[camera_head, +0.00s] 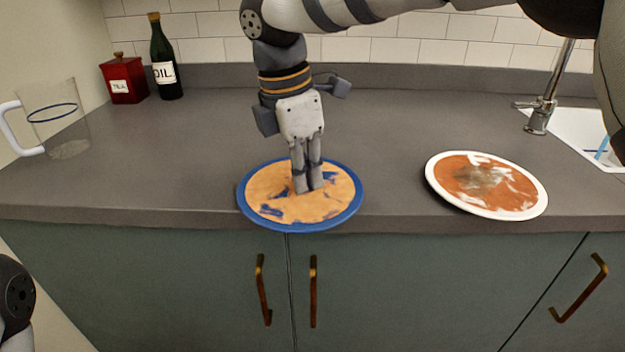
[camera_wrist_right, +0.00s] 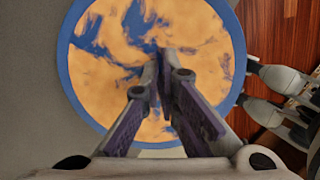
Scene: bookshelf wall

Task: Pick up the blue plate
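The blue plate (camera_head: 246,206) lies near the front edge of the counter. It has a blue rim and an orange-tan, blotchy middle. My right gripper (camera_head: 308,190) points down over the middle of it, with its two fingers close together. In the right wrist view, the fingertips (camera_wrist_right: 163,62) meet over the plate (camera_wrist_right: 72,70), with nothing between them. Whether the tips touch the plate is hard to tell. Grey robot parts (camera_wrist_right: 275,95) show at the right of that view, perhaps my left gripper; its state is unclear.
A white-rimmed plate (camera_head: 538,200) with a reddish-brown middle lies to the right, near a tap (camera_head: 543,105) and sink (camera_head: 585,135). A glass mug (camera_head: 60,125), a red tin (camera_head: 123,80) and an oil bottle (camera_head: 165,65) stand at the left. The counter (camera_head: 390,120) between the plates is clear.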

